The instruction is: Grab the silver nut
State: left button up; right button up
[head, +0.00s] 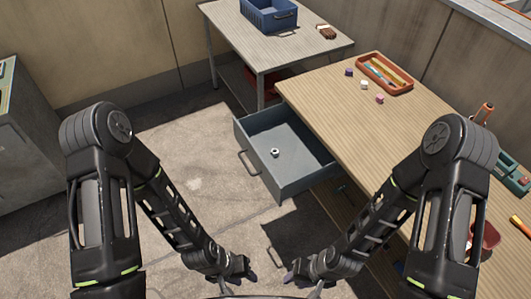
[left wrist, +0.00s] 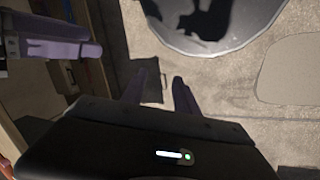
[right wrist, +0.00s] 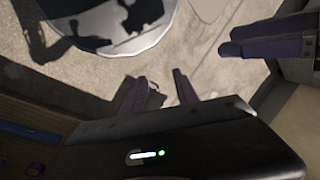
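The silver nut (head: 274,152) is small and pale. My left gripper (head: 246,278) and right gripper (head: 291,277) are low at the bottom of the head view, apart from the drawer and the nut. The left wrist view shows the left fingers (left wrist: 158,82) spread and empty. The right wrist view shows the right fingers (right wrist: 159,82) spread and empty. The nut is not visible in either wrist view.
A second table (head: 290,55) behind carries a blue bin (head: 268,15). A grey cabinet (head: 35,140) stands left. The floor left of the drawer is clear.

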aim_at(274, 150)
jog(key=j+z, duration=0.1)
jog(key=z, duration=0.35)
jog(key=j+z, duration=0.15)
jog(key=z, duration=0.3)
jog(key=i+j+z, duration=0.1)
jog(key=z, duration=0.35)
jog(key=j+z, duration=0.2)
jog(key=z, duration=0.25)
jog(key=k+j+z, duration=0.2)
jog(key=j, duration=0.2)
jog(key=k+j+z, duration=0.2)
jog(key=j, duration=0.25)
jog(key=j+z, duration=0.2)
jog(key=j, duration=0.15)
jog(key=k+j+z, duration=0.2)
jog(key=k+j, duration=0.4)
jog(key=j, duration=0.25)
